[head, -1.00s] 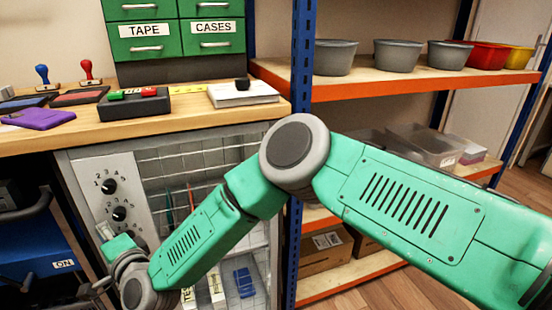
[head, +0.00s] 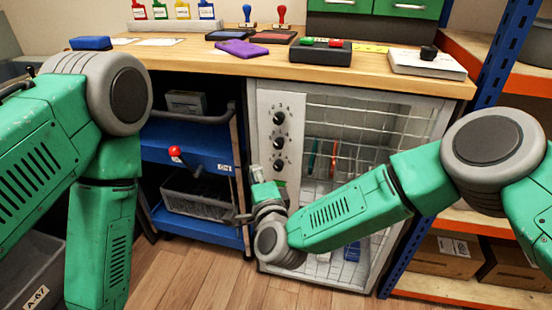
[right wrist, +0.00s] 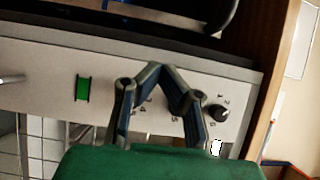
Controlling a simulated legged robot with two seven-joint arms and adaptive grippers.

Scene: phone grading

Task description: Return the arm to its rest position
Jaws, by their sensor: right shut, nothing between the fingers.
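My right arm enters the head view from the right and reaches across the front of the cabinet (head: 345,97). My left arm (head: 105,230) hangs down at the left of the head view. Its gripper is out of the picture.
The wooden bench (head: 230,64) holds a purple phone (head: 248,48), stamps and a dark box with coloured buttons (head: 320,51). A blue cart (head: 185,148) stands left of the cabinet. Shelving with a blue post (head: 490,70) is at the right. Wooden floor is clear in front.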

